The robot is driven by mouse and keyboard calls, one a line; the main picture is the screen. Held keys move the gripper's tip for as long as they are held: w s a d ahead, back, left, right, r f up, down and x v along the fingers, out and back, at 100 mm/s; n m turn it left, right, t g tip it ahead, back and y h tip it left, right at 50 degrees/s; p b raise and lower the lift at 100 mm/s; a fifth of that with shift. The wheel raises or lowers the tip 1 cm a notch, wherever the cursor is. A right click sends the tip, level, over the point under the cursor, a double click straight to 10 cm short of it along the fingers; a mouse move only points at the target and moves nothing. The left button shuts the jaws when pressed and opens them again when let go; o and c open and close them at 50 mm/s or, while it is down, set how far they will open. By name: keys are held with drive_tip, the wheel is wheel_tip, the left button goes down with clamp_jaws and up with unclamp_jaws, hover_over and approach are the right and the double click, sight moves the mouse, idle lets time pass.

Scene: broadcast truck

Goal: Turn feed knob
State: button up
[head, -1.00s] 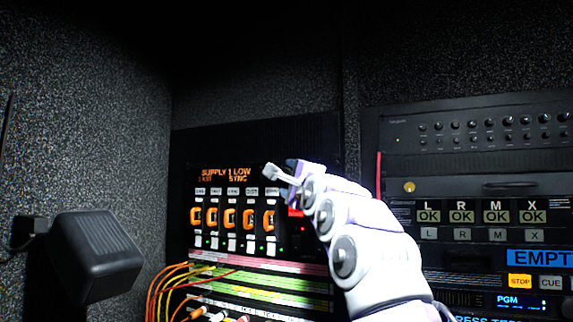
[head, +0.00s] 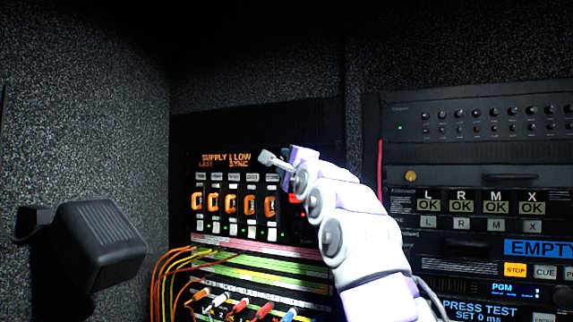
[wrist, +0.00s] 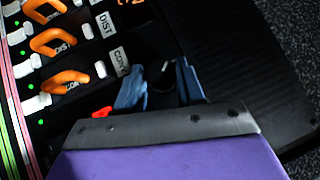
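A black rack panel (head: 215,180) has a lit orange display (head: 226,160) reading "SUPPLY 1 LOW" and a row of orange handles (head: 231,203) under white labels. My gripper (head: 285,157) is at the panel's upper right, right of the display. In the wrist view its two blue fingers (wrist: 159,70) are apart. Between them is a dark, round knob-like thing (wrist: 161,80) with a small white mark. It is hard to make out against the black panel, and I cannot tell whether the fingers touch it.
A red part (wrist: 102,113) is just left of the fingers. Orange and yellow cables (head: 165,275) and coloured plugs (head: 240,305) are below. A black box (head: 98,245) juts from the left wall. More rack gear (head: 470,120) stands right.

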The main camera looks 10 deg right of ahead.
drive_tip(key=c, duration=0.6)
drive_tip(key=shift+o, duration=0.2)
drive_tip(key=shift+f, duration=0.1)
drive_tip(key=shift+m, duration=0.3)
drive_tip(key=m+h+p, duration=0.2)
drive_tip(key=m+h, duration=0.5)
drive_tip(key=m, duration=0.2)
drive_tip(key=m+h+p, duration=0.2)
drive_tip(key=m+h, duration=0.5)
drive_tip(key=m, duration=0.1)
drive_tip(key=a+m+h+p, duration=0.1)
drive_tip(key=m+h+p, duration=0.1)
drive_tip(key=m+h, duration=0.4)
drive_tip(key=shift+w+f+m+h, duration=0.15)
drive_tip(key=shift+m+h, duration=0.05)
drive_tip(key=shift+m, duration=0.7)
drive_tip(key=shift+w+f+m+h, duration=0.15)
drive_tip(key=shift+m+h, duration=0.05)
drive_tip(key=shift+m, duration=0.7)
drive_tip(key=shift+r+m+g+h, duration=0.15)
drive_tip(key=shift+m+g+h, duration=0.35)
drive_tip(key=shift+m+g, duration=0.15)
